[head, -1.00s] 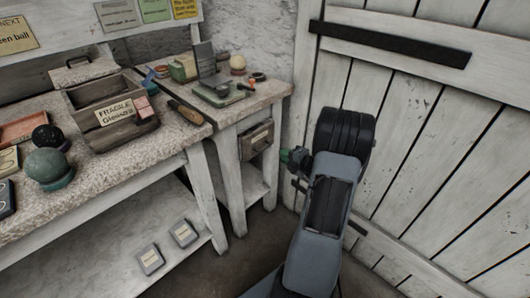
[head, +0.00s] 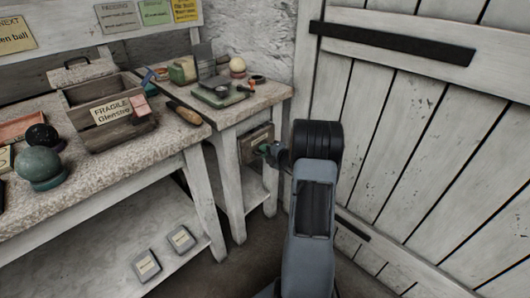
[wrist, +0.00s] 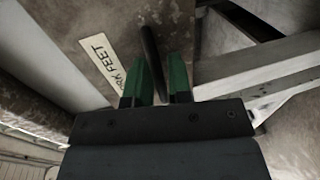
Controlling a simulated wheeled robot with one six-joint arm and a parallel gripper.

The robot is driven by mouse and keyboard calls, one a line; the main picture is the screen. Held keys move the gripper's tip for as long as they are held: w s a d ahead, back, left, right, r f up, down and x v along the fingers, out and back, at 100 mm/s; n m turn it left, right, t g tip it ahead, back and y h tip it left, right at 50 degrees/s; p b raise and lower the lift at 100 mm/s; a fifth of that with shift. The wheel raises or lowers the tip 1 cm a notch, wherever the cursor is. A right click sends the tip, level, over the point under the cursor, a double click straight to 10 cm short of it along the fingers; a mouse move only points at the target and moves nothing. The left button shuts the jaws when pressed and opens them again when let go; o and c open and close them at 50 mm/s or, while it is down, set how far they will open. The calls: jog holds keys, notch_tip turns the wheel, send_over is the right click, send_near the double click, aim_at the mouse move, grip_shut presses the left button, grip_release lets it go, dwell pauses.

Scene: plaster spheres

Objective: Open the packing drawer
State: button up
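The packing drawer (head: 250,150) is a dark box front under the small right-hand table, and it looks shut. In the wrist view its brownish front (wrist: 125,22) fills the upper middle and bears a pale label (wrist: 112,62), partly hidden, reading "...RK FEET". A dark bar handle (wrist: 150,45) stands out from the front. My gripper (head: 266,149) is at the drawer front. In the wrist view its green fingers (wrist: 159,82) are apart, one on each side of the handle's lower part. A narrow gap shows between them; firm contact is not visible.
The small table (head: 262,100) carries a green scale-like device (head: 220,95) and a cream ball (head: 237,64). The long workbench (head: 90,195) on the left holds an open wooden box (head: 100,92) and dark balls. A white plank door (head: 420,130) stands close on the right.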

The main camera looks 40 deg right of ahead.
grip_shut()
jog(key=shift+a, duration=0.1)
